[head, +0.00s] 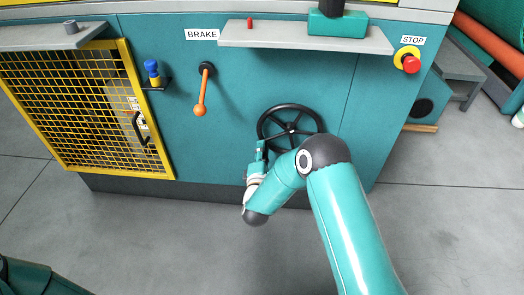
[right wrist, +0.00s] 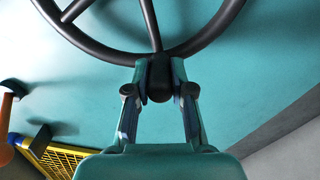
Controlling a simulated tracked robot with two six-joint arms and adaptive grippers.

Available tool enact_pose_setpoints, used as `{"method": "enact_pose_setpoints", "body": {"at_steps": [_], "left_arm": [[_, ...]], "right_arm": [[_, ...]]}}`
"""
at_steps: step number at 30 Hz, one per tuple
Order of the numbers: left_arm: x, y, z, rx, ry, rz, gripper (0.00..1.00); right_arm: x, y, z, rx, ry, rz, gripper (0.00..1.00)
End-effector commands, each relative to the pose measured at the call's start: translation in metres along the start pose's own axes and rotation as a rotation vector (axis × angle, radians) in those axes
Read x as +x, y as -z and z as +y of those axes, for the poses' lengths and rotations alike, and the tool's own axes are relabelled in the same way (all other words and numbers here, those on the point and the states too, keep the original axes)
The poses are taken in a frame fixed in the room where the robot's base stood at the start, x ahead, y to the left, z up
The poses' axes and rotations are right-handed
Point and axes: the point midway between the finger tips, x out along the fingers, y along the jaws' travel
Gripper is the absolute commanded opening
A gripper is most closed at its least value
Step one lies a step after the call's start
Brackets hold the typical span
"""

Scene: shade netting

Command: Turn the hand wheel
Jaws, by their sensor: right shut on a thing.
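The black hand wheel (head: 291,128) with several spokes is mounted on the teal machine front, right of the orange brake lever. My right gripper (head: 261,150) is at the wheel's lower left side in the head view. In the right wrist view the wheel rim (right wrist: 205,38) crosses the top, and my right gripper (right wrist: 160,85) is shut on the wheel's dark handle knob (right wrist: 160,78), which sits between the two fingers. In the head view the knob is hidden by the gripper. My left gripper is not in view.
An orange brake lever (head: 201,95) hangs under the BRAKE label. A yellow mesh guard (head: 75,105) stands at left, with a blue knob (head: 152,72) beside it. A grey shelf (head: 300,37) juts out above the wheel. A red stop button (head: 411,64) is at right. The floor in front is clear.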

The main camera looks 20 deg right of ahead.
Motion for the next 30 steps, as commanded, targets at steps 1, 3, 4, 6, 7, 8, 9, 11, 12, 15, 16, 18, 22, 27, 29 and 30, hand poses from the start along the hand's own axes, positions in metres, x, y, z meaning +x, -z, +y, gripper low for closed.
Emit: {"method": "enact_pose_setpoints", "body": {"at_steps": [1,3,4,6,7,8,9,11,12,15,16,18,22,27,29,30], "left_arm": [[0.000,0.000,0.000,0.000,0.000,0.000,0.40],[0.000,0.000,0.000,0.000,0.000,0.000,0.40],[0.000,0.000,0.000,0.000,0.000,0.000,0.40],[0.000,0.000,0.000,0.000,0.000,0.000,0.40],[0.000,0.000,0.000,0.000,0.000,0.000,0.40],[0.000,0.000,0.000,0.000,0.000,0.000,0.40],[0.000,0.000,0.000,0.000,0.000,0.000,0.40],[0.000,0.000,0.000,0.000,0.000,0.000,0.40],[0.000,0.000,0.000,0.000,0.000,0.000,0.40],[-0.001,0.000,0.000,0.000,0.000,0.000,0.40],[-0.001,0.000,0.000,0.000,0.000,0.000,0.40],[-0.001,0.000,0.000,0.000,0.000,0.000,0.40],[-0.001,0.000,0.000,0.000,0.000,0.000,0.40],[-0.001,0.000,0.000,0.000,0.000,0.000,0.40],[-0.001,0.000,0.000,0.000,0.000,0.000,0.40],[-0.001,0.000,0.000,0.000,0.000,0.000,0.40]], "right_arm": [[0.001,-0.002,-0.001,0.001,0.002,-0.005,0.27],[0.001,-0.002,-0.001,0.000,0.001,-0.004,0.39],[0.001,-0.001,0.000,0.000,0.001,-0.004,0.44],[0.000,-0.001,0.000,0.000,0.001,-0.003,0.47],[0.000,-0.001,0.000,0.000,0.001,-0.003,0.47],[0.000,-0.001,0.000,0.000,0.000,-0.003,0.47],[0.000,-0.001,0.000,0.000,0.000,-0.002,0.47],[0.000,-0.001,0.000,0.000,0.000,-0.002,0.47],[0.000,-0.001,0.000,0.000,0.000,-0.002,0.47],[-0.002,0.000,0.000,0.000,0.000,0.000,0.47],[-0.003,0.000,0.000,0.000,0.001,0.000,0.47],[-0.009,0.000,0.000,0.000,0.000,0.001,0.47],[-0.027,0.001,0.000,-0.001,0.001,0.003,0.47],[-0.061,0.001,-0.001,-0.002,0.001,0.004,0.47],[-0.074,0.002,-0.001,-0.002,0.001,0.003,0.47],[-0.081,0.001,-0.001,-0.002,0.002,0.003,0.47]]}}
